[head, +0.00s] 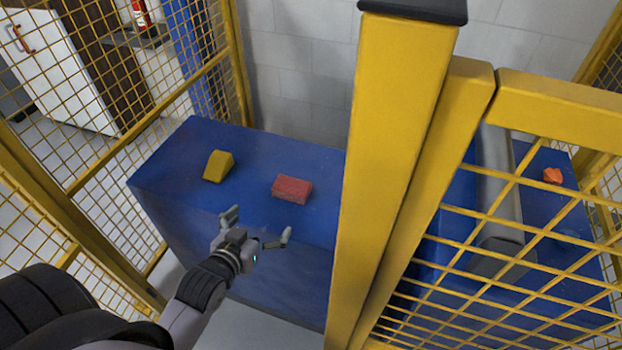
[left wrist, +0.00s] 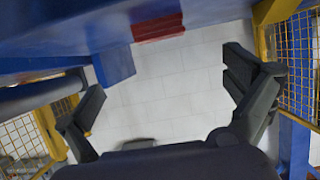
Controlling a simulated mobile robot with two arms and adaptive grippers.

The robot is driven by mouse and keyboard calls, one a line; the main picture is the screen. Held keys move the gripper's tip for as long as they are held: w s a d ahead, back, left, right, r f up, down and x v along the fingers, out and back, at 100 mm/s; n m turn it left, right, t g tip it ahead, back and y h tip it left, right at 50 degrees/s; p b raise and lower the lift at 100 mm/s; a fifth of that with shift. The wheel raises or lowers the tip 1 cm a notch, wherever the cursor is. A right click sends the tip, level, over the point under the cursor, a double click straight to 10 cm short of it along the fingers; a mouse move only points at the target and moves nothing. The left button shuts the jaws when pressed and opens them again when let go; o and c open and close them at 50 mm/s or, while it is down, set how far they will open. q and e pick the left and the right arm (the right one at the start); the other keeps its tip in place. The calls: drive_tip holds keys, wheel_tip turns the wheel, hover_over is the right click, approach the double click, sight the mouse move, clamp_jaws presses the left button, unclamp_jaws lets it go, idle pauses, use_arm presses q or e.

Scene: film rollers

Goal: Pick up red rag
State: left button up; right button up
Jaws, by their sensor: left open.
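A red block-like piece (head: 292,188), perhaps a folded rag, lies on the blue top near its front edge. A small orange-red lump (head: 552,175) lies on the blue surface at the far right, behind yellow mesh; I cannot tell whether it is cloth. My left gripper (head: 258,225) is open and empty, in front of the blue box's edge and nearer to me than the red piece. In the left wrist view, the open fingers (left wrist: 165,75) show with a red patch (left wrist: 157,28) beyond them at the top. My right gripper is not in view.
A yellow wedge (head: 218,166) sits left of the red piece on the blue box (head: 255,205). A thick yellow post (head: 385,150) stands just right of it. A grey roller (head: 496,200) lies behind yellow mesh at right. Mesh fencing (head: 110,110) closes the left side.

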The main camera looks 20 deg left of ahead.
use_arm(q)
approach(287, 194)
drive_tip(key=x, duration=0.4)
drive_tip(key=shift+w+a+p, duration=0.15)
drive_tip(key=shift+w+p, duration=0.1)
drive_tip(key=shift+p, duration=0.1)
drive_tip(key=shift+w+f, duration=0.15)
drive_tip(key=shift+w, duration=0.25)
drive_tip(key=shift+w+f, duration=0.1)
drive_tip(key=shift+w, duration=0.2)
drive_tip(key=x, duration=0.4)
drive_tip(key=shift+w+f+p, duration=0.25)
drive_tip(key=shift+p, duration=0.1)
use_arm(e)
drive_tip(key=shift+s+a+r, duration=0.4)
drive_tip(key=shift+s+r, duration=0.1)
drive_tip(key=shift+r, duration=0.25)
use_arm(q)
drive_tip(key=shift+c, duration=0.2)
drive_tip(key=shift+c, duration=0.8)
drive_tip(key=c, duration=0.8)
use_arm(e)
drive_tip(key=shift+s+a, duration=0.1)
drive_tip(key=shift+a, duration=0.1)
